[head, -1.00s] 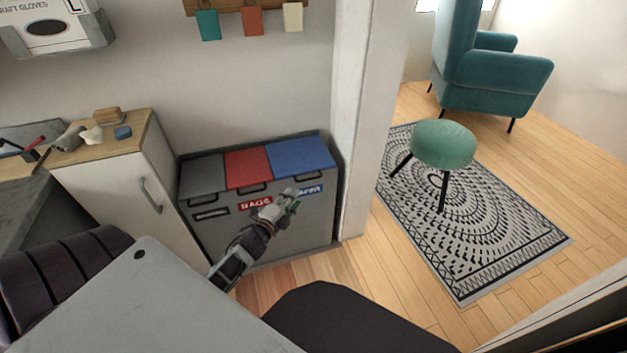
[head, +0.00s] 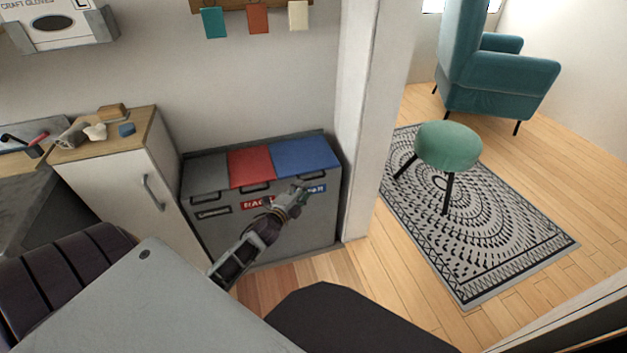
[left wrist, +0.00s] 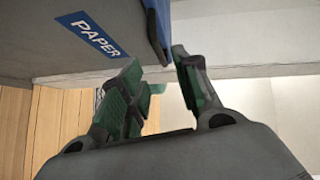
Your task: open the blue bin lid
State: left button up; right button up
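The blue bin lid (head: 302,154) lies closed on top of the right section of the grey bin unit (head: 270,232). My left gripper (head: 301,191) is in front of the unit, just below that edge, over the blue PAPER label. In the left wrist view, the two green-padded fingers (left wrist: 160,78) are spread apart with nothing between them. The blue lid edge (left wrist: 155,25) shows close above the fingertips, and the PAPER label (left wrist: 93,34) is at upper left. I cannot tell whether they touch. My right gripper is not seen.
A red lid (head: 250,165) and a grey lid (head: 205,173) sit to the left of the blue one. A white cabinet (head: 125,188) stands left of the unit and a white wall post (head: 362,130) right. A green stool (head: 447,147) stands on a patterned rug.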

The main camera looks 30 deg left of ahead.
aim_at(314, 178)
pick_arm(q)
jog(key=shift+w+a+f+b, duration=0.1)
jog(key=shift+w+f+b, duration=0.2)
jog(key=shift+w, duration=1.15)
jog(key=shift+w+a+f+b, duration=0.1)
jog(key=shift+w+b, duration=0.35)
jog(key=shift+w, duration=0.95)
jog(key=shift+w+a+f+b, duration=0.15)
jog(key=shift+w+b, duration=0.2)
jog(key=shift+w, duration=1.1)
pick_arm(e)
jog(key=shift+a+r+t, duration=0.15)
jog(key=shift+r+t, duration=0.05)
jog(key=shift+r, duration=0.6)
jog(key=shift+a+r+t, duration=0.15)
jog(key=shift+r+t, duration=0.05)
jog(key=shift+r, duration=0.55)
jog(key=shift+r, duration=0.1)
pick_arm(q)
grip_shut()
jog(key=shift+s+d+f, duration=0.1)
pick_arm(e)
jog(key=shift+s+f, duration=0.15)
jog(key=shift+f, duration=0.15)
